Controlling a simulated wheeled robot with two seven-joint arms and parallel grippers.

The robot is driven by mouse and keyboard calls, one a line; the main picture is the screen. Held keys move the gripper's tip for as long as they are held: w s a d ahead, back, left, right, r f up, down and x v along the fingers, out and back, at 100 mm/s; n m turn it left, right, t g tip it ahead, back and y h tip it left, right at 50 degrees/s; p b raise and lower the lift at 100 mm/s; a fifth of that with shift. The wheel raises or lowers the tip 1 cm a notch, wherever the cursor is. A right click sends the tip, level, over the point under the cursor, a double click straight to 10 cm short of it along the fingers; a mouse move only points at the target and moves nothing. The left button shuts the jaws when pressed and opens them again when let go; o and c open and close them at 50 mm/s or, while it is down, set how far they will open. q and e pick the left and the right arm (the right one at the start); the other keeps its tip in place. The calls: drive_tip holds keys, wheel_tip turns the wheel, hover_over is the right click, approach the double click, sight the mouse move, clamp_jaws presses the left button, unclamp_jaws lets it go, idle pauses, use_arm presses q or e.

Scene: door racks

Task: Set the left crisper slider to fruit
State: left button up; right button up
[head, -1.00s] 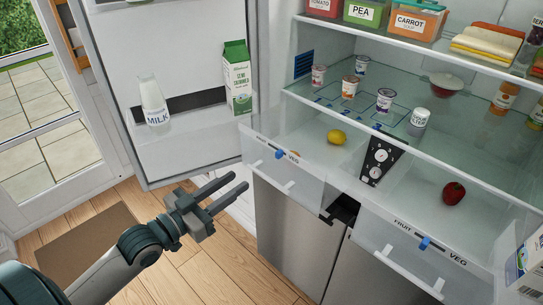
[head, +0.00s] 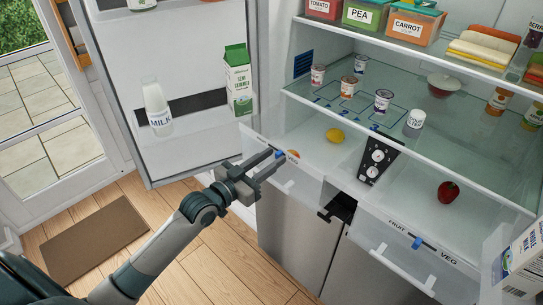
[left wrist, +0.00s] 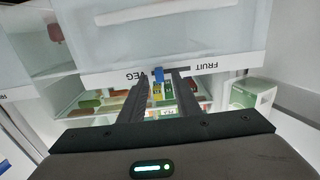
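The left crisper drawer (head: 305,186) has a front strip with a blue slider (left wrist: 158,75). In the left wrist view the VEG label (left wrist: 126,77) is left of the slider and the FRUIT label (left wrist: 206,67) is right of it; the slider sits nearer VEG. My left gripper (head: 278,157) is at this strip. Its two fingers (left wrist: 160,88) are apart, with the slider showing between their tips; I cannot tell if they touch it. My right gripper is not in view.
The right crisper drawer (head: 400,262) has its own blue slider (head: 417,243). A lemon (head: 336,135) and a strawberry (head: 448,191) lie inside the fridge. The open fridge door (head: 195,140) holds milk (head: 158,108) and a green carton (head: 238,82), left of my arm.

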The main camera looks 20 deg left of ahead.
sight(269, 143)
use_arm(q)
drive_tip(key=shift+w+d, duration=0.1)
drive_tip(key=shift+w, duration=0.15)
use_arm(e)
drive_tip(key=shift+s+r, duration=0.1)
use_arm(q)
drive_tip(key=shift+c, duration=0.3)
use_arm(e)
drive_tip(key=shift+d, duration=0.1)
use_arm(q)
clamp_jaws()
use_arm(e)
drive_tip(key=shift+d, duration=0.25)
use_arm(q)
drive_tip(key=shift+w+a+f+b, duration=0.1)
drive_tip(key=shift+w+a+b, duration=0.2)
drive_tip(key=shift+a, duration=0.25)
drive_tip(key=a, duration=0.1)
drive_tip(key=w+a+b, duration=0.1)
drive_tip(key=a, duration=0.1)
drive_tip(key=shift+a, duration=0.25)
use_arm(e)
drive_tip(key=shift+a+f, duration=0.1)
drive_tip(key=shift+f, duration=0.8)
use_arm(q)
drive_tip(key=shift+o, duration=0.3)
unclamp_jaws()
drive_tip(key=shift+a, duration=0.1)
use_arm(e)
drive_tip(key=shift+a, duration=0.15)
